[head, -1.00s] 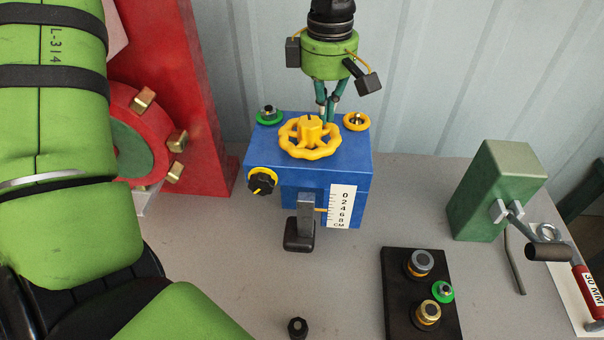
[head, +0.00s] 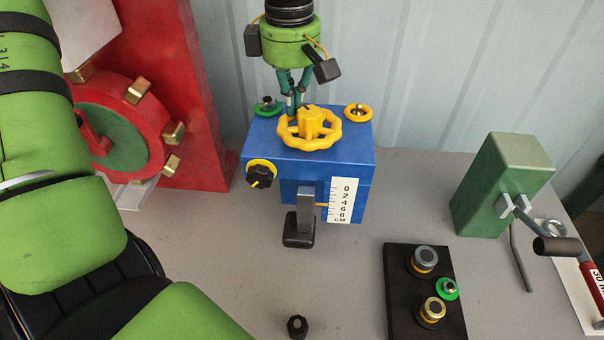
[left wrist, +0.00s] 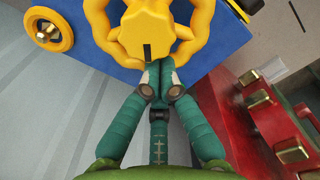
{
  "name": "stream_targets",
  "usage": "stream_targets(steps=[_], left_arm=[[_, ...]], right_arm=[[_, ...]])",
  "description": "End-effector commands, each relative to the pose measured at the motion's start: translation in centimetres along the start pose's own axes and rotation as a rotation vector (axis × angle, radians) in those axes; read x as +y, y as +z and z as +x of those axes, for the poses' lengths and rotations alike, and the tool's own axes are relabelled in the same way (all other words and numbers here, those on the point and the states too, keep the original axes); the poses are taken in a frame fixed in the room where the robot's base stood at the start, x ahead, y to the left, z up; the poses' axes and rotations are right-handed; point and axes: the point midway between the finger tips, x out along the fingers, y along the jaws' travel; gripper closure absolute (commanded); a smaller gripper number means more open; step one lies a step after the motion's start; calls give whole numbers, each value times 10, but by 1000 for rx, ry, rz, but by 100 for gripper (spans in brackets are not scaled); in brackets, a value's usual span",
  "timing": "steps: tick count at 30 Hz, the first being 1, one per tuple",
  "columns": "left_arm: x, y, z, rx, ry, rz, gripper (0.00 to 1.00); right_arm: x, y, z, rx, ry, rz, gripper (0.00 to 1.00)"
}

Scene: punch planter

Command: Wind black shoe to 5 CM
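The black shoe (head: 299,231) hangs on a grey stem at the front of the blue box (head: 275,167). A yellow pointer beside the stem meets the white CM scale (head: 343,201) around 4 to 6; the exact reading is too small to tell. A yellow handwheel (head: 310,128) lies on top of the box and also shows in the left wrist view (left wrist: 191,45). My left gripper (head: 291,112) reaches down at the wheel's back left. In the left wrist view its fingertips (left wrist: 160,72) are nearly together at the rim beside the hub. My right gripper is out of view.
A black knob (head: 261,174) is on the box's left front. A red stand (head: 190,110) with a round fixture is at left. A black plate (head: 395,300) with knobs, a green crank block (head: 495,185) and a small black knob (head: 297,327) stand on the grey table.

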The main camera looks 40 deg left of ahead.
Motion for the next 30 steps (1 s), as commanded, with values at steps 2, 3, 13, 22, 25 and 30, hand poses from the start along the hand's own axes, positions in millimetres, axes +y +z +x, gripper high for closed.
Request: stream_targets(steps=[2, 3, 13, 22, 25, 30], left_arm=[[-13, -4, 12, 8, -35, 2, 100], [-16, -4, 12, 8, -35, 2, 100], [-35, 3, 10, 6, -37, -1, 100], [-34, 3, -3, 6, -38, -1, 100], [-34, 3, -15, 6, -34, -1, 100], [-32, 4, -35, 5, -26, -1, 100]], right_arm=[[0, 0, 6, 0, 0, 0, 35], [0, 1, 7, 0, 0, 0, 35], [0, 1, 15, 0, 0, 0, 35], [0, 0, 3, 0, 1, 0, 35], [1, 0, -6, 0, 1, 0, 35], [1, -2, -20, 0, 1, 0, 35]])
